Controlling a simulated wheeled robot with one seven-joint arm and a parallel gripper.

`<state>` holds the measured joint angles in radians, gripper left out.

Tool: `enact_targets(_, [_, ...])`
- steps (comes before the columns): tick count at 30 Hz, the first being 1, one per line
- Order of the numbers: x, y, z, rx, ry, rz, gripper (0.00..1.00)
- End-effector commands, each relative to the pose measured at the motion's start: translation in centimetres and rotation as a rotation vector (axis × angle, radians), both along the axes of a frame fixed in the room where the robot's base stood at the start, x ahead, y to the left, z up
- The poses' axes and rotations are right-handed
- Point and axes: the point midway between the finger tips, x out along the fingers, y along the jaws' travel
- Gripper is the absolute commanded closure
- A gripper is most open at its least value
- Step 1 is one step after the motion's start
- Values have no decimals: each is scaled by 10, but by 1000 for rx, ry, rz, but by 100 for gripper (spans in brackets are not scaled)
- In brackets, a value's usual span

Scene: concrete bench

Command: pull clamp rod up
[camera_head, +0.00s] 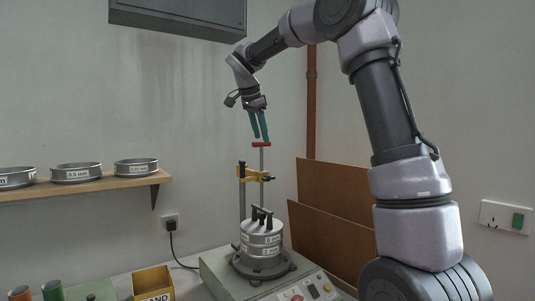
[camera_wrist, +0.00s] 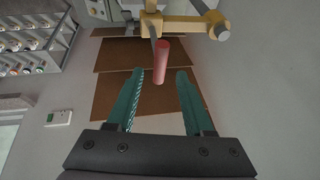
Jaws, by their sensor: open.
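The clamp rod (camera_head: 262,158) stands upright above the sieve shaker, with a red crossbar handle (camera_head: 261,144) at its top. My gripper (camera_head: 262,138) points down with its teal fingers just above or at the handle. In the wrist view the fingers (camera_wrist: 160,75) are open and apart, and the red handle (camera_wrist: 161,60) lies lengthwise, its near end between the fingertips. I cannot tell whether a finger touches it. The yellow clamp (camera_head: 256,173) sits on the posts below and also shows at the top of the wrist view (camera_wrist: 184,27). The steel sieve stack (camera_head: 262,240) stands under it.
The shaker base (camera_head: 222,272) sits on the bench. A yellow sand box (camera_head: 153,283) and small jars (camera_head: 52,290) stand to its left. A wall shelf (camera_head: 95,187) holds several sieves. Brown boards (camera_head: 335,187) lean at the right. A grey cabinet (camera_head: 180,15) hangs above.

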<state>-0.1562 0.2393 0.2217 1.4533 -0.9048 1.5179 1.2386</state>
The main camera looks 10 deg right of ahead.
Motion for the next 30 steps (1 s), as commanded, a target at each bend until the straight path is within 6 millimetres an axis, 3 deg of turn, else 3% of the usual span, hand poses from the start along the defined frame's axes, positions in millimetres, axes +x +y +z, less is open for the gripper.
enact_targets(6, [13,-13,-40,-1,4,0,48])
enact_targets(12, [22,-21,-63,0,2,0,48])
enact_targets(24, [24,-22,-71,0,1,2,48])
enact_targets(25, [24,-22,-71,0,1,2,56])
enact_targets(28, [24,-22,-71,0,1,2,94])
enact_targets(29, [24,-22,-71,0,1,2,100])
enact_targets(30, [24,-22,-70,0,1,2,100])
